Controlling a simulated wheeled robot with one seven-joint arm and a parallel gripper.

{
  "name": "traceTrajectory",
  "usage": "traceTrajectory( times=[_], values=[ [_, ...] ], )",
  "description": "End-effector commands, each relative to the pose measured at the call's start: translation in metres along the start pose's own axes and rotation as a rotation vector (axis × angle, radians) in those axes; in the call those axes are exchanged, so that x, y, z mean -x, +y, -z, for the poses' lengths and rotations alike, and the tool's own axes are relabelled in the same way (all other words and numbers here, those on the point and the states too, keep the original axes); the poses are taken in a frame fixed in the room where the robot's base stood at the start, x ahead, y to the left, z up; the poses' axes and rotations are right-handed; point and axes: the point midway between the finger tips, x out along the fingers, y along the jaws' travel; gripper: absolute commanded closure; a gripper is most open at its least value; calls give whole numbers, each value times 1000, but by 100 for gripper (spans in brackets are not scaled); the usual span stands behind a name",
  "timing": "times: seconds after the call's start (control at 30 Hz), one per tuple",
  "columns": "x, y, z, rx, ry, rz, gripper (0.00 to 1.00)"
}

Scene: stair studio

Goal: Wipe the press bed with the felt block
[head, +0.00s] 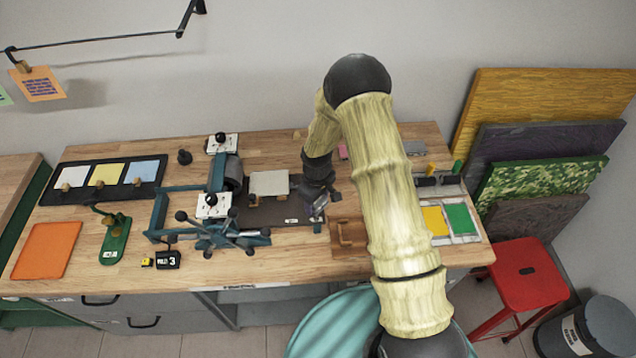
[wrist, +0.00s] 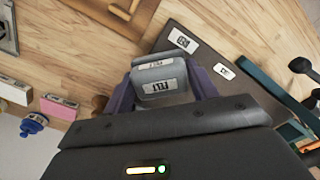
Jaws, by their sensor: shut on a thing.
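The grey felt block (wrist: 158,80), labelled FELT, is held between the two purple fingers of my gripper (wrist: 162,92) in the wrist view. My gripper (head: 318,205) is shut on it at the right end of the press bed in the head view, where the block is mostly hidden. The press bed (head: 262,216) is a dark flat slab with a small white label near its front edge. It also shows in the wrist view (wrist: 205,65), with the block by its near corner. I cannot tell whether the block touches the bed.
A pale plate (head: 268,183) sits at the bed's back. The press roller (head: 233,172) and star-shaped handle (head: 222,238) stand left of it. A brown wooden item (head: 348,236) lies just right of the bed; a tray with yellow and green pads (head: 458,219) is farther right.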

Motion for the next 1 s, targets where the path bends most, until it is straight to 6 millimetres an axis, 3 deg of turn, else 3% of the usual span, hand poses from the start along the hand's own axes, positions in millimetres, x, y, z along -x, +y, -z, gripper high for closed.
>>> traceTrajectory(
  times=[0.07,0.6,1.0],
  values=[
    [24,0,2,2,6,-3,64],
    [70,-1,1,2,2,-1,64],
    [80,-1,1,2,2,-1,64]
  ],
)
